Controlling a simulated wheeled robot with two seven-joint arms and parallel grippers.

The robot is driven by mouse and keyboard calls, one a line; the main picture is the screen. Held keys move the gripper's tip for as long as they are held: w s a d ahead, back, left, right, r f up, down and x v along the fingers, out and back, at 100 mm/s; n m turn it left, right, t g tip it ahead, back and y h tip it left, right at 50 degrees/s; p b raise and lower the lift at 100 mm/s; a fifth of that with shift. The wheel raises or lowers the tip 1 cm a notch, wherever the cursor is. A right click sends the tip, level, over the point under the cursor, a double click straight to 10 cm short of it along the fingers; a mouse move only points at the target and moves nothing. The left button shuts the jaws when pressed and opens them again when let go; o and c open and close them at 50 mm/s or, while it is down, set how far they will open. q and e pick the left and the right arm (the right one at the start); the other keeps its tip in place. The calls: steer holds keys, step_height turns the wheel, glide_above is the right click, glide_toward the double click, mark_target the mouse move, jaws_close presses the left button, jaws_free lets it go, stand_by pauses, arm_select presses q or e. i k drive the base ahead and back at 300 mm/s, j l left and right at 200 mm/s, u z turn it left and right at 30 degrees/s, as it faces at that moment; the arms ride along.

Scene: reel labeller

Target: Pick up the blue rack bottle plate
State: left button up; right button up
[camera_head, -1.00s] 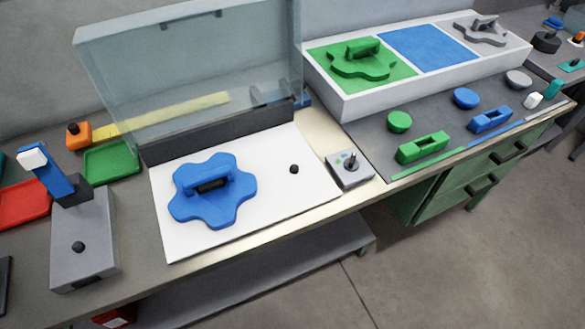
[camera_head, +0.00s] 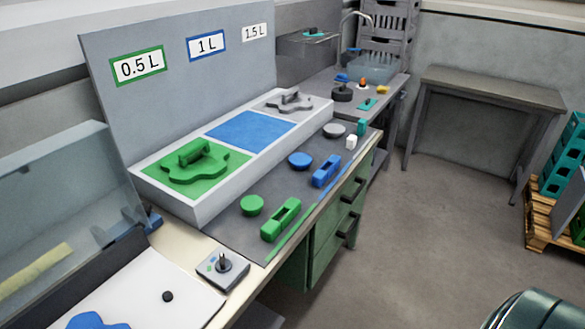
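The blue bottle plate (camera_head: 95,321) lies on the white work surface (camera_head: 165,318) at the bottom left. Only its upper edge shows; the rest is cut off by the frame. The white rack (camera_head: 185,209) stands to the right with three fields. A green plate with a handle (camera_head: 197,163) lies on its green field. The blue field (camera_head: 250,132) is bare. A grey plate (camera_head: 289,102) lies on the far field. Neither gripper is in view.
A joystick box (camera_head: 222,269) sits beside the white surface. Floor to the right is open, with a pallet (camera_head: 548,228) at the far right.

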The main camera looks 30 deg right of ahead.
mark_target(300, 161)
steer(key=i+l+u, duration=0.2)
steer(key=l, duration=0.85)
steer(key=i+l+u, duration=0.2)
steer(key=l, duration=0.95)
steer(key=i+l+u, duration=0.25)
steer(key=l, duration=0.85)
steer(key=l+u, duration=0.2)
steer(key=l, duration=0.95)
steer(key=i, duration=0.05)
